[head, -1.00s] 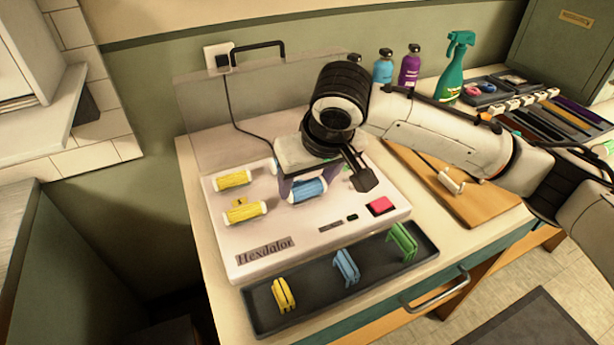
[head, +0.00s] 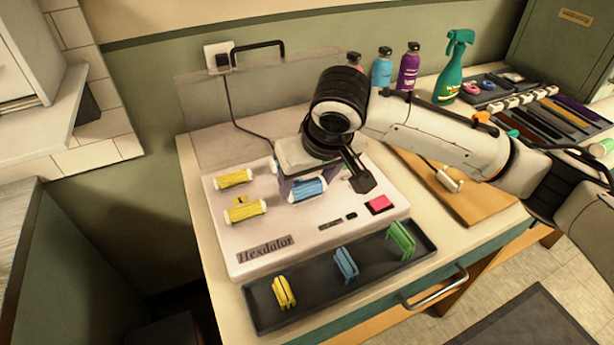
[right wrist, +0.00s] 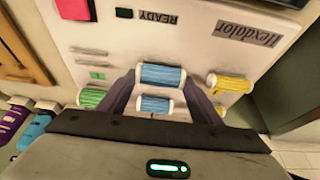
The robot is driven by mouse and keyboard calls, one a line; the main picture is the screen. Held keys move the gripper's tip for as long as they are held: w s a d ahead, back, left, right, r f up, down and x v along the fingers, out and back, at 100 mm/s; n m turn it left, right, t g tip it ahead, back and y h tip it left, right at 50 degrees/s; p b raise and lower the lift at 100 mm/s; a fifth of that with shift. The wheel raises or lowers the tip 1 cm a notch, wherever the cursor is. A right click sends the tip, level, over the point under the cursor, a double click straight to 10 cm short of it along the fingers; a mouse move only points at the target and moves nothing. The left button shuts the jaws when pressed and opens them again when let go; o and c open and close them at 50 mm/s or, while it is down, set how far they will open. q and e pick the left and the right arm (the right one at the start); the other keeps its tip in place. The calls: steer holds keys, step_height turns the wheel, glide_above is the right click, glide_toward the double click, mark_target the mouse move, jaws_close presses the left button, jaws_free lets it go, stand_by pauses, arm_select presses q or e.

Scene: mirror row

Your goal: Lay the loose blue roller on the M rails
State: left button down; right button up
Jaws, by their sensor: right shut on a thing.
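My right gripper (head: 309,184) is shut on a blue roller (head: 310,190) with white ends, over the white Hexdalor panel (head: 300,232). In the right wrist view the blue roller (right wrist: 162,75) lies crosswise between the two dark fingertips (right wrist: 161,83). Whether it touches the panel or hangs just above it, I cannot tell. A second blue roller (right wrist: 154,105) lies behind it in the same column; the gripper hides it in the head view. Pale bare rails (right wrist: 89,51) show in the column beside it. I cannot read an M mark. My left gripper is out of view.
Two yellow rollers (head: 235,178) (head: 246,211) lie in the left column. A green roller (right wrist: 92,97) shows in the wrist view. A red button (head: 380,204) is at the panel's right. A dark tray (head: 318,297) with yellow, blue and green pieces stands in front. Bottles (head: 409,66) stand behind.

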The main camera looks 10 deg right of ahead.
stand_by(0.4)
steer(key=o, duration=1.1)
steer(key=shift+o, duration=0.6)
steer(key=shift+o, duration=1.1)
